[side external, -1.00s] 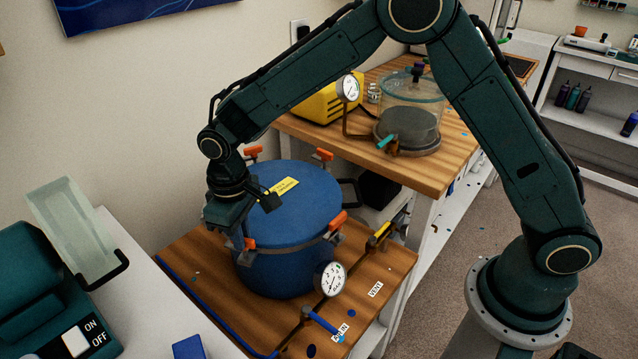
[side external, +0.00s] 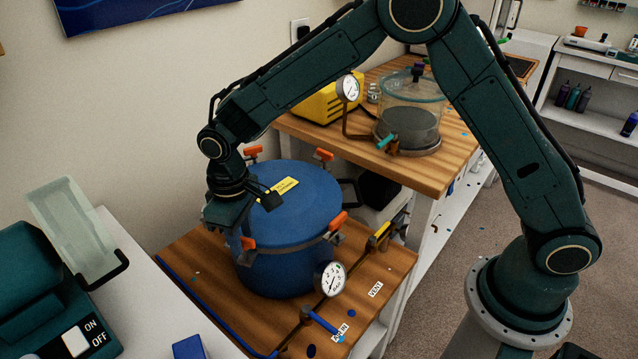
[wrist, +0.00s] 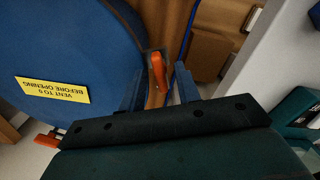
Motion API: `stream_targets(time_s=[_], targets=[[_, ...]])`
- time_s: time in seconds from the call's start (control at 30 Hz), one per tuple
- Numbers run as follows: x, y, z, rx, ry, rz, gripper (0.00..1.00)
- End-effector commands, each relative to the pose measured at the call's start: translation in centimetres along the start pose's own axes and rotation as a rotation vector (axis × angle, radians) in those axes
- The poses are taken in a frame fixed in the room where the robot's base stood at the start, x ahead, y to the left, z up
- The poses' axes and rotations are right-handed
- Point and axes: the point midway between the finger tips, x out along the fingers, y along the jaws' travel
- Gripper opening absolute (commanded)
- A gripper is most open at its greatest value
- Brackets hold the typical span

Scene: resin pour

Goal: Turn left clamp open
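The blue pressure pot (side external: 290,262) stands on the wooden board, lid on, with several orange-handled clamps around its rim. My gripper (side external: 240,238) points down at the pot's near left rim. The clamp there shows its orange handle (side external: 249,243) beside my fingers. In the wrist view this orange handle (wrist: 158,72) lies between my two fingertips (wrist: 160,78), with gaps on both sides, so the gripper is open around it. Contact is not visible. My wrist hides part of the pot's left side.
Other clamps sit at the back left (side external: 253,152), back right (side external: 323,154) and right (side external: 338,221). A gauge (side external: 330,279) and a blue-handled valve (side external: 322,322) stand in front of the pot. A teal machine (side external: 40,290) is at the left.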

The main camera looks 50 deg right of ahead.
Motion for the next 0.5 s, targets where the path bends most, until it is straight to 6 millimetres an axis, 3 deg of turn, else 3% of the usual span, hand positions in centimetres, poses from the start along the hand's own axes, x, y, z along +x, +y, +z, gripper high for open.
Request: stream_targets(time_s=[0.27,0.5], targets=[[-1.9,0.0,-0.1,0.001,0.003,0.000,0.33],[-5.5,0.0,-0.1,0.000,0.006,0.000,0.33]])
